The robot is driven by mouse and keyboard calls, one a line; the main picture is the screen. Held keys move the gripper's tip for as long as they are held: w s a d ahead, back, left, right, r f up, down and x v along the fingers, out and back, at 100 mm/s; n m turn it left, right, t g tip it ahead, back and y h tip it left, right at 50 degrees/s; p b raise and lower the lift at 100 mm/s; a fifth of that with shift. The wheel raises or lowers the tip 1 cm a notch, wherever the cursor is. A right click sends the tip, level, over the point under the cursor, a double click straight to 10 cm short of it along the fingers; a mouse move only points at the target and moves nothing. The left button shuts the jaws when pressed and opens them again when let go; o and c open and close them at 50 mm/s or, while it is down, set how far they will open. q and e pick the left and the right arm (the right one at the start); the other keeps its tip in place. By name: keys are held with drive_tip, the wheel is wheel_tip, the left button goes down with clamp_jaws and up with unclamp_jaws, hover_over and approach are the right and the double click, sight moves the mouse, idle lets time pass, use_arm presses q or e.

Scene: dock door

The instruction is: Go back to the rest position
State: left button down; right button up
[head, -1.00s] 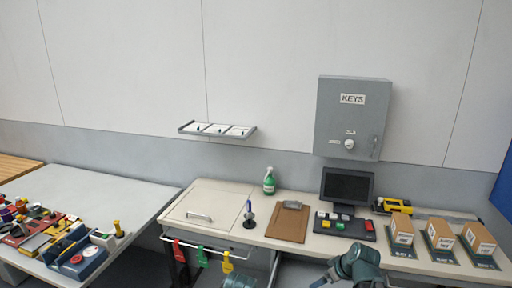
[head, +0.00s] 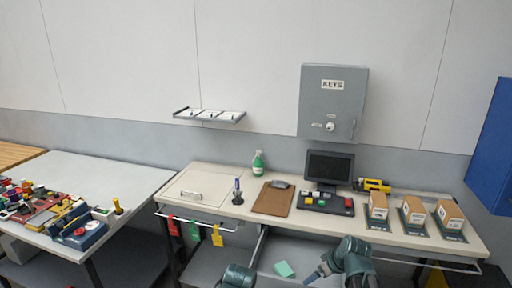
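My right arm comes up from the bottom edge in the head view, in front of the desk (head: 400,232). Its gripper (head: 316,275) points left and down, low before the desk; whether its fingers are open or shut is too small to tell. Only a teal link of my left arm shows at the bottom edge, left of the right arm; its gripper is out of view. No held object can be made out.
A small green block (head: 284,269) lies low below the desk edge. Red, green and yellow tags (head: 217,236) hang from the front rail. A grey key cabinet (head: 333,103) is on the wall. A cluttered side table (head: 120,178) stands left; a blue panel (head: 492,145) is at right.

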drive_tip(key=s+a+f+m+g+h+b, duration=0.1)
drive_tip(key=s+a+f+g+h+b, duration=0.1)
drive_tip(key=s+a+f+b, duration=0.2)
drive_tip(key=s+a+f+m+g+h+b, duration=0.1)
drive_tip(key=s+a+f+b, duration=0.4)
drive_tip(key=s+a, duration=0.5)
drive_tip(key=s+f+g+h, duration=0.1)
drive_tip(key=s+f+g, duration=0.1)
drive_tip(key=s, duration=0.1)
drive_tip(key=shift+s+a+f, duration=0.15)
drive_tip(key=shift+s+f, duration=0.05)
drive_tip(key=shift+f, duration=0.05)
drive_tip(key=shift+c, duration=0.2)
